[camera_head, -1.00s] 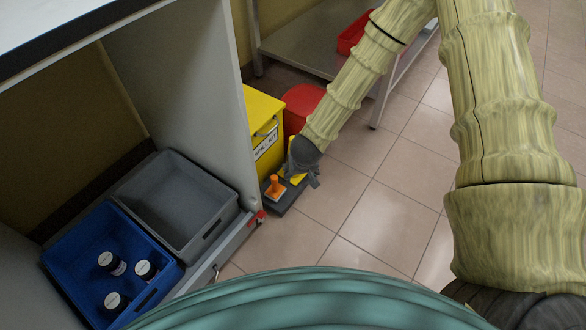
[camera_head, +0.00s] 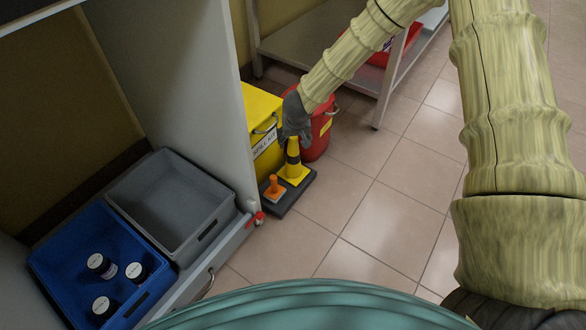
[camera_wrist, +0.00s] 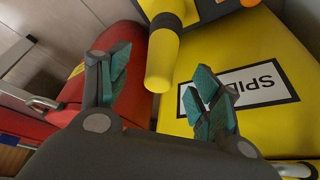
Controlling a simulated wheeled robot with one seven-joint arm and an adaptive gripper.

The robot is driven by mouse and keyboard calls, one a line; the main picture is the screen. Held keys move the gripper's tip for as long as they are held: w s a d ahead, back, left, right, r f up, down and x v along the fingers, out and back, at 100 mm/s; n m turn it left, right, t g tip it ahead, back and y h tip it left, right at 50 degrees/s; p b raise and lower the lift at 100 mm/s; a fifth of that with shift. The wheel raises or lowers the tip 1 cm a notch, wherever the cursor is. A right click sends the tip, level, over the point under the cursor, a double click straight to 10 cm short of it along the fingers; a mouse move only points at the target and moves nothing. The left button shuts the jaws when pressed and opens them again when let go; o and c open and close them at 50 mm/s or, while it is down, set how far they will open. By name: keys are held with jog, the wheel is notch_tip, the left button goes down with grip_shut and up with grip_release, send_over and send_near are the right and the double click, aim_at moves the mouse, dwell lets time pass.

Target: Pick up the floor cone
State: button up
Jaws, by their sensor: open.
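The yellow floor cone (camera_head: 293,168) with a black band stands upright on a dark tray (camera_head: 283,205) on the floor. In the wrist view its yellow tip (camera_wrist: 162,58) points towards my gripper (camera_wrist: 163,80). The two teal-padded fingers are apart, one on each side of the tip in the picture. They hold nothing. In the head view my gripper (camera_head: 294,137) is at the cone's top and hides part of it. I cannot tell whether a finger touches the cone. A small orange cone (camera_head: 273,186) stands beside it on the same tray.
A yellow spill kit box (camera_head: 262,110) and a red bucket (camera_head: 322,130) stand close behind the cone. A cabinet side panel (camera_head: 190,80) is at left, with a grey crate (camera_head: 165,210) and a blue crate (camera_head: 70,255) holding bottles. Tiled floor at right is clear.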

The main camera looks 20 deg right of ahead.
aim_at(293, 156)
jog(key=shift+w, duration=0.35)
jog(key=shift+w+d+f+b, duration=0.1)
jog(key=shift+w+f+b, duration=0.1)
jog(key=shift+f+b, duration=0.25)
jog(key=shift+b+x, duration=1.45)
jog(key=shift+x, duration=0.65)
jog(key=shift+r, duration=0.1)
grip_shut()
